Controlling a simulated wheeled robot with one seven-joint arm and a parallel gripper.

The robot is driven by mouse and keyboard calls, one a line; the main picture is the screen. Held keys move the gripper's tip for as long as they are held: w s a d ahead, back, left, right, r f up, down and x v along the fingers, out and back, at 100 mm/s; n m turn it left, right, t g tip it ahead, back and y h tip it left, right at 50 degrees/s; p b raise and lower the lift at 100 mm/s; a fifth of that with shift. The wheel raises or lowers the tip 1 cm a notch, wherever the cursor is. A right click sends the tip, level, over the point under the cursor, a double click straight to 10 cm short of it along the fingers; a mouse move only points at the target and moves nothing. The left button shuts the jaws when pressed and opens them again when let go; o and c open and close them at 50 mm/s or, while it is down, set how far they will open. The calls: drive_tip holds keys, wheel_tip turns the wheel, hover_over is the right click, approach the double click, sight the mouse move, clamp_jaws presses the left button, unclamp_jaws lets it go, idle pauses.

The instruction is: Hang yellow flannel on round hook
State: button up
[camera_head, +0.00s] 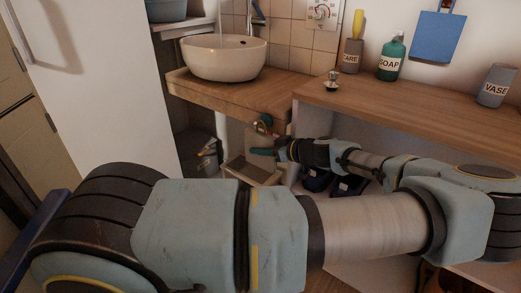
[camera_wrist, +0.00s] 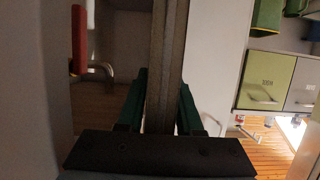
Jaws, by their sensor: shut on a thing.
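My gripper (camera_head: 264,152) is low under the wooden counter, beside a pale open-topped box or drawer. In the wrist view its dark green fingers (camera_wrist: 163,112) stand on both sides of a long grey-brown slab (camera_wrist: 166,60) and are shut on it. The slab looks like the edge of a board or wall; whether it belongs to the open box (camera_head: 250,174) I cannot tell. I make out no yellow flannel and no clearly round hook in either view.
A white sink (camera_head: 224,57) stands on the wooden counter. A soap bottle (camera_head: 391,58), a CARE cup (camera_head: 352,56) and a VASE (camera_head: 496,86) stand on the right-hand top. The wrist view shows a red object (camera_wrist: 79,40), a bent metal bar (camera_wrist: 104,76) and green-fronted drawers (camera_wrist: 266,80).

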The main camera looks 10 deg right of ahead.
idle(0.4)
drive_tip(key=o, duration=1)
